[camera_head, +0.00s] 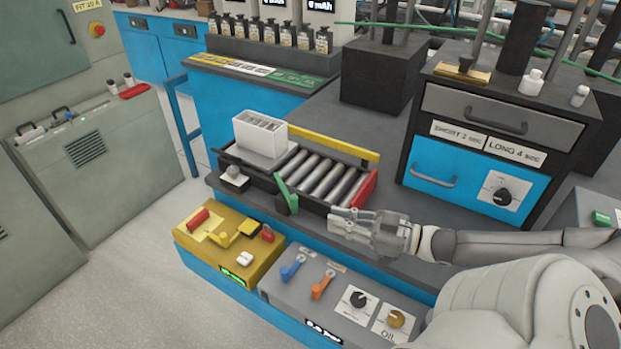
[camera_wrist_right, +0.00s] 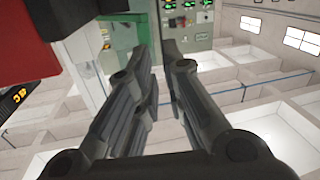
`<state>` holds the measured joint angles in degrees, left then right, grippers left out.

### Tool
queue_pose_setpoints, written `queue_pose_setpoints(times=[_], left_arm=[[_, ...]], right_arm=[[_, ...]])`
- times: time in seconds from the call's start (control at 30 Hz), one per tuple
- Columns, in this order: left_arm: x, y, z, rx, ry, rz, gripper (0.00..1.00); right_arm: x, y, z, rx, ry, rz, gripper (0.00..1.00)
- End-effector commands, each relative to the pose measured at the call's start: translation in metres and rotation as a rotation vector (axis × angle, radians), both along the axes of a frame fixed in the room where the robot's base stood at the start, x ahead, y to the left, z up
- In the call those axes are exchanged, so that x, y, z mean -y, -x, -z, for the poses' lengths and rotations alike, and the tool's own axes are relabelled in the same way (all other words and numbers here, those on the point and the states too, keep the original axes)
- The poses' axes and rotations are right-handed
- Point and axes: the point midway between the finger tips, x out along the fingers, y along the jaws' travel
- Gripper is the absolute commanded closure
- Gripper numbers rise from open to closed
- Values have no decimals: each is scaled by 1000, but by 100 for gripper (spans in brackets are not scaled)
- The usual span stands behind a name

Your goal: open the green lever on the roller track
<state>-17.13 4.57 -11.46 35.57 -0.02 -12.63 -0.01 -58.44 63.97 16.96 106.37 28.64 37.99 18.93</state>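The green lever (camera_head: 286,193) stands tilted at the front edge of the roller track (camera_head: 324,176), left of my right gripper. My right gripper (camera_head: 336,220) is at the front right of the track, below the red end block (camera_head: 364,190), with its fingers pointing left and a clear gap to the lever. In the right wrist view its two fingers (camera_wrist_right: 160,52) are apart with a narrow, empty gap. A green patch shows beyond them there; I cannot tell if it is the lever. My left gripper is not in view.
A white slotted block (camera_head: 260,133) sits at the left end of the track. In front are a yellow box (camera_head: 215,262) and a grey panel with blue and orange levers (camera_head: 322,286). A black cabinet with a blue drawer (camera_head: 470,182) stands right of the track.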

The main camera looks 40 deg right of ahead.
Motion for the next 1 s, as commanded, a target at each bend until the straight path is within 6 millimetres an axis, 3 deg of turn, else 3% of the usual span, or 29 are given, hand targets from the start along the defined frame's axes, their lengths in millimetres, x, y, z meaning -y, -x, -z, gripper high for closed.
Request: queue_pose_setpoints(times=[0.13, 0.37, 0.53, 0.8, 1.0], left_arm=[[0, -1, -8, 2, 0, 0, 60], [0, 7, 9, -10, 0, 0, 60], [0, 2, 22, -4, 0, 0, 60], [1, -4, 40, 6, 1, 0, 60], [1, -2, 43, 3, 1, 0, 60]], right_arm=[[-26, 12, 4, 46, 163, -22, 100], [-64, 20, 29, 171, 479, -42, 100], [-86, 17, 37, 293, 765, -11, 100], [-97, 3, 23, 460, 1237, 139, 100], [-95, -2, 10, 498, 1400, 212, 100]])
